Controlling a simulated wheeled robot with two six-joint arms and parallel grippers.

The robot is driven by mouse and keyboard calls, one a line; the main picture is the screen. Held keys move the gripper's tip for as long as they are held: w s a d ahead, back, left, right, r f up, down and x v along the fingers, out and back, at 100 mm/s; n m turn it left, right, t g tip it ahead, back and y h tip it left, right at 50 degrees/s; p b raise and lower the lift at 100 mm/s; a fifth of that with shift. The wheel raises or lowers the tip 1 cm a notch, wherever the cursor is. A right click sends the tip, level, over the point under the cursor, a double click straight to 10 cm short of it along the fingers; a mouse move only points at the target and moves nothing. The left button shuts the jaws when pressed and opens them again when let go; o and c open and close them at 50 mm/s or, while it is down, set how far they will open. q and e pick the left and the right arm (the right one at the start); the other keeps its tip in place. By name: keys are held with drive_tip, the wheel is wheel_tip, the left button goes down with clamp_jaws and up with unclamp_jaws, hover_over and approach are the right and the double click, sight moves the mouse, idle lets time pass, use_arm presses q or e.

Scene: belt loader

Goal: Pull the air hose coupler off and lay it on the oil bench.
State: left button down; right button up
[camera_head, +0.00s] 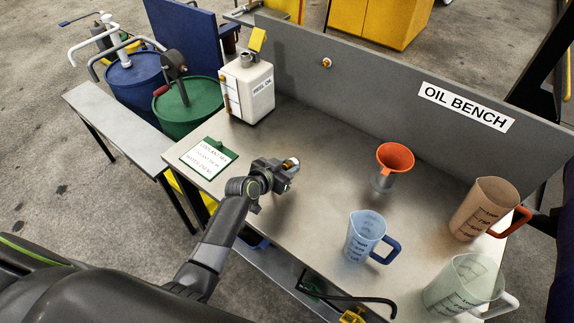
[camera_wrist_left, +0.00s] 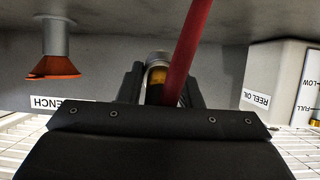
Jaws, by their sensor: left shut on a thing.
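My left gripper (camera_head: 287,170) is low over the oil bench (camera_head: 322,205), toward its left part. It is shut on the air hose coupler (camera_head: 291,164), a small metal piece with an orange-brown band. In the left wrist view, the coupler (camera_wrist_left: 157,76) shows between the dark fingers, with a red hose (camera_wrist_left: 191,45) running beside it. I cannot tell whether the coupler touches the bench top. A small brass fitting (camera_head: 326,62) is on the grey back panel, apart from the gripper. My right gripper is not in view.
A reel oil can (camera_head: 254,92) and a green clipboard (camera_head: 208,157) are on the left. An orange funnel (camera_head: 395,157), a blue-handled jug (camera_head: 364,236), an orange-handled jug (camera_head: 482,209) and a pale jug (camera_head: 462,284) stand right. The bench between is bare.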

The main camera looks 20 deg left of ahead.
use_arm(q)
wheel_tip(320, 180, down, 5)
drive_tip(key=b, duration=0.4)
drive_tip(key=shift+f+b, duration=0.3)
drive_tip(key=shift+f, duration=0.05)
drive_tip(key=c, duration=0.9)
unclamp_jaws()
drive_tip(key=shift+c, duration=0.2)
drive_tip(key=shift+s, duration=0.1)
